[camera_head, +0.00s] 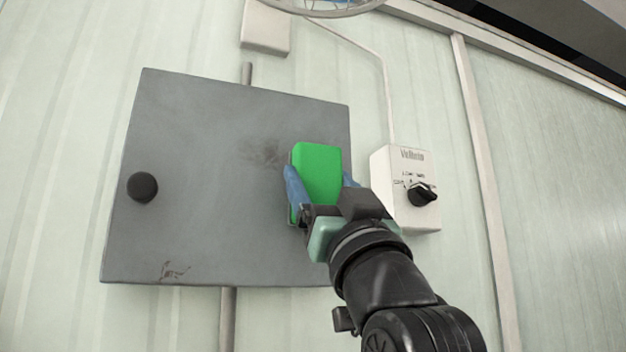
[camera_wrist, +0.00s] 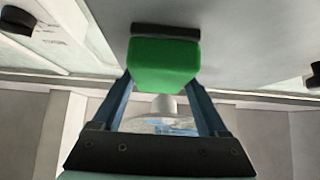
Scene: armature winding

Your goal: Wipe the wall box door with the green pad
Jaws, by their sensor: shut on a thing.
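The wall box door (camera_head: 205,200) is a flat grey panel with a round black knob (camera_head: 142,187) at its left. A brown smudge (camera_head: 262,154) shows above its middle, and a dark scribble-like mark (camera_head: 173,272) near its lower left. My gripper (camera_head: 318,185) has blue fingers and is shut on the green pad (camera_head: 318,172), in front of the right part of the door. In the wrist view the pad (camera_wrist: 165,65) sits between the fingers, its dark backing strip (camera_wrist: 165,31) at or close to the grey door surface (camera_wrist: 240,50). I cannot tell whether they touch.
A white control box (camera_head: 405,180) with a black rotary knob (camera_head: 421,194) is on the wall just right of the door, close to my gripper. A small beige box (camera_head: 266,28) is above. Vertical conduit (camera_head: 227,318) runs below the door.

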